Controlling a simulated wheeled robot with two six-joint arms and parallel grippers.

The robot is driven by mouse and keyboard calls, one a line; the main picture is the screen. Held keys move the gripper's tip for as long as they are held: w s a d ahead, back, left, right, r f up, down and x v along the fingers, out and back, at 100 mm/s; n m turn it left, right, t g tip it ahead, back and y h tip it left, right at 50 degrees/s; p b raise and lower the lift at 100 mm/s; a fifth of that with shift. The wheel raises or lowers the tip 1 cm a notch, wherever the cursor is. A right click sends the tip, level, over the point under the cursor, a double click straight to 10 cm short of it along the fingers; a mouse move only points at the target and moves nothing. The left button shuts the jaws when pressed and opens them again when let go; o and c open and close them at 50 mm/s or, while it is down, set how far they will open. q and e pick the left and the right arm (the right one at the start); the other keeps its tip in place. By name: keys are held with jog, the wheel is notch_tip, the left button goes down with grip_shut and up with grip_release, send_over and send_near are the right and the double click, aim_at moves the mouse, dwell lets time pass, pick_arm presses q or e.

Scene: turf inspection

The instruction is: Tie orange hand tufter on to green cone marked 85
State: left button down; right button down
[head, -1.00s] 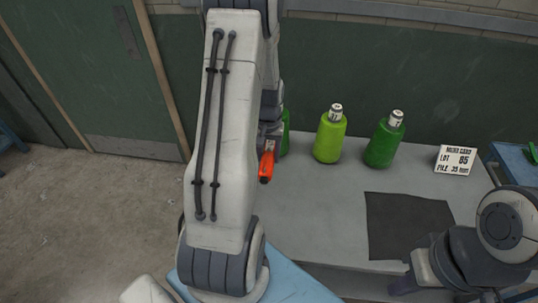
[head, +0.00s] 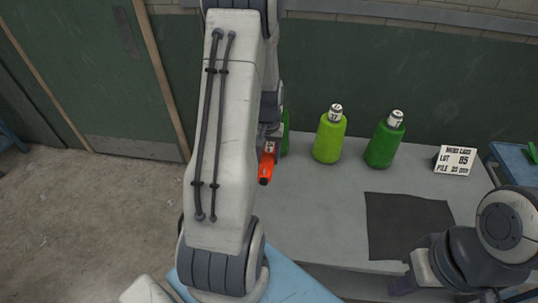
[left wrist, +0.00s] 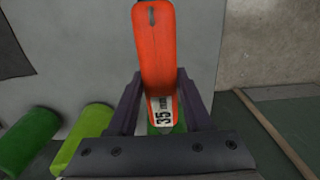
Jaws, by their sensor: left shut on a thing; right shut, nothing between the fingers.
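The orange hand tufter (head: 266,168) is held by my left gripper above the left part of the grey table. In the left wrist view the tufter (left wrist: 156,50) sits between the fingers of my left gripper (left wrist: 160,100), with a white label reading 35 on it. A lime green cone (head: 328,142) and a dark green cone (head: 383,146) stand upright at the table's back. A third green cone (head: 285,133) is mostly hidden behind my left arm, near the tufter. The marks on the cones' white tops are too small to read.
A dark square mat (head: 405,222) lies at the front right. The grey table (head: 325,205) is clear in the middle. A blue stand (head: 515,165) is beyond the right edge.

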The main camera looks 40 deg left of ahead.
aim_at(265, 174)
pick_arm(q)
jog(key=shift+s+d, duration=0.65)
jog(key=shift+s, duration=0.4)
jog(key=shift+s+d, duration=0.65)
jog(key=shift+s, duration=0.45)
jog(key=shift+s+d, duration=0.65)
jog(key=shift+s, duration=0.4)
